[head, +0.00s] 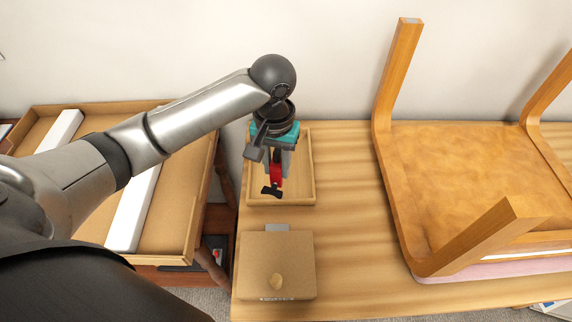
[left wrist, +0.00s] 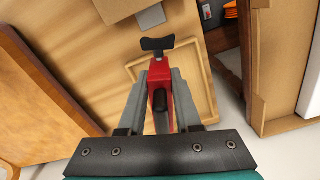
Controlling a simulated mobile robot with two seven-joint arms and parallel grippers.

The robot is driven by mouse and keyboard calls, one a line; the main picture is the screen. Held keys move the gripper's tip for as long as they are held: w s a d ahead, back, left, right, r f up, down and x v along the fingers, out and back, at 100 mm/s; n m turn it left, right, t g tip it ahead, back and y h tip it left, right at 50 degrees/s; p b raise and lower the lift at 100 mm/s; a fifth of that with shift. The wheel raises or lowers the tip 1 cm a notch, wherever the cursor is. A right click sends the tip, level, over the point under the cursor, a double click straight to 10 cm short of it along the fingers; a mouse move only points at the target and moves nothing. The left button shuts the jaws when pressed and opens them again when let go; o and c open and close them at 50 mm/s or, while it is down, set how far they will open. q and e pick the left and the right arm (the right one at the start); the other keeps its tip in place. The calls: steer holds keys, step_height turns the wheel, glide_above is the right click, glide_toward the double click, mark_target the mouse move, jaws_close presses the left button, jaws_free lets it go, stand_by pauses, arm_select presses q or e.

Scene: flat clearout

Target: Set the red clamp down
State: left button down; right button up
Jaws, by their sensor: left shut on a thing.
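My left gripper (head: 277,167) is shut on the red clamp (head: 276,172), which has a black handle at its lower end. The clamp also shows between the grey fingers in the left wrist view (left wrist: 180,105). My gripper and the clamp are over a shallow wooden tray (head: 308,180) on the wooden table (head: 350,230). I cannot tell whether the clamp touches the tray floor. The tray also shows behind the clamp in the left wrist view (left wrist: 201,72). My right gripper is not in view.
A closed cardboard box (head: 295,262) stands in front of the tray. An upturned wooden chair (head: 470,170) covers the right part of the table. A large open cardboard box (head: 175,225) with white strips stands left of the table. Bare table lies between tray and chair.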

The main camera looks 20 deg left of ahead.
arm_select(q)
steer(key=w+a+r+n, duration=0.3)
steer(key=w+a+r, duration=0.2)
steer(key=w+r, duration=0.45)
steer(key=f+b, duration=0.2)
steer(key=f, duration=0.5)
steer(key=w+f+b, duration=0.1)
steer(key=f+b, duration=0.1)
steer(key=f, duration=0.4)
steer(key=w+f+b, duration=0.1)
steer(key=f+b, duration=0.1)
steer(key=f, duration=0.5)
steer(key=shift+d+f, duration=0.2)
steer(key=shift+f, duration=0.4)
steer(key=c, duration=0.8)
jaws_free()
steer(key=shift+f, duration=0.1)
steer(key=shift+c, duration=0.2)
steer(key=shift+o, duration=1.2)
